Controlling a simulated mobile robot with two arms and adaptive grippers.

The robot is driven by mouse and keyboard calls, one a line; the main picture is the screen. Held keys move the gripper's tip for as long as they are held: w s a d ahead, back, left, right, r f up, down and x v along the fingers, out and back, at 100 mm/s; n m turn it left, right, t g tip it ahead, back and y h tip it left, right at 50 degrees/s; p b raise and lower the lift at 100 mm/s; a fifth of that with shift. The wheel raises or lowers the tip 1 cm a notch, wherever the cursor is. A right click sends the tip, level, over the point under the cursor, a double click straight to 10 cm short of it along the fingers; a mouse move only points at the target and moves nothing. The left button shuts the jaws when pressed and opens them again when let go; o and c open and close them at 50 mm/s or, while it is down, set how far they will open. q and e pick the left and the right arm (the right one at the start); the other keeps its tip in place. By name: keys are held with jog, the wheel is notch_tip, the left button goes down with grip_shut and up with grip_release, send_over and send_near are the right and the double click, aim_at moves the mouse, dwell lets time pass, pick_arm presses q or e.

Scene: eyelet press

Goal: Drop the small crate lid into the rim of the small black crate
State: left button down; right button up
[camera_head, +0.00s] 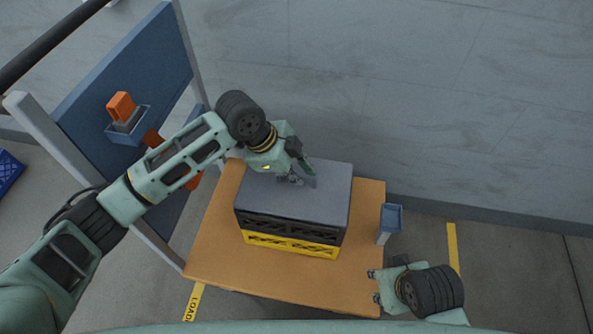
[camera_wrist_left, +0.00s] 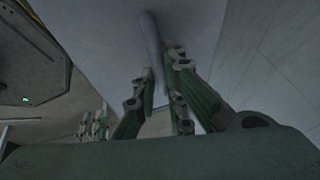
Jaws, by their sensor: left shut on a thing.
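The grey crate lid (camera_head: 320,190) covers the top of the small black crate (camera_head: 290,231), which is stacked on a yellow crate (camera_head: 290,245). The lid lies flat over it; I cannot tell whether it sits inside the rim. My left gripper (camera_head: 298,181) is over the lid's far left part, shut on its raised grip. In the left wrist view, the fingers (camera_wrist_left: 161,98) close around a ridge on the grey lid (camera_wrist_left: 95,45). My right gripper (camera_head: 374,287) is open and empty at the table's right front edge. The crate's inside is hidden.
The wooden table (camera_head: 215,250) has bare room left of and in front of the crates. A small blue-grey bin (camera_head: 389,222) stands at its right edge. A blue panel (camera_head: 130,75) with orange-handled tools (camera_head: 121,106) rises at the left. A grey wall is behind.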

pick_arm(q)
jog(key=shift+f, duration=0.5)
jog(key=c, duration=1.7)
grip_release()
jog(key=shift+c, duration=0.2)
jog(key=shift+r, duration=0.15)
